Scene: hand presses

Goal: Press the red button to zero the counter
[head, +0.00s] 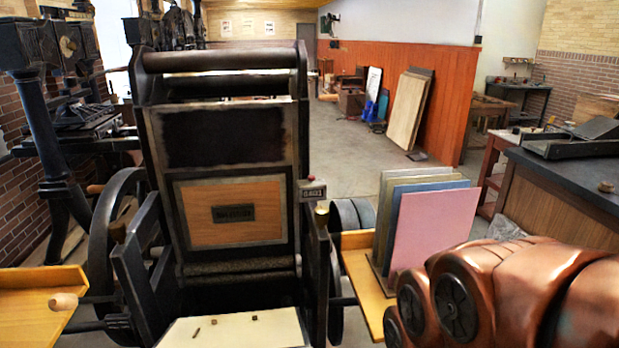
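The counter (313,193) is a small grey box with a dark display, fixed at the right edge of the black press (148,180). Its digits are too small to read for certain. The red button (310,179) is a tiny red spot on top of the counter, with nothing in front of it. A pale brass knob (321,211) sits just below the counter. My copper-coloured arm fills the lower right corner, to the right of and nearer than the counter. My gripper is not visible in this view.
Upright coloured panels (433,228) stand on the right wooden shelf (366,283), between the press and my arm. A left wooden shelf (35,300) has a handle beside it. A dark-topped bench (565,178) stands at right.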

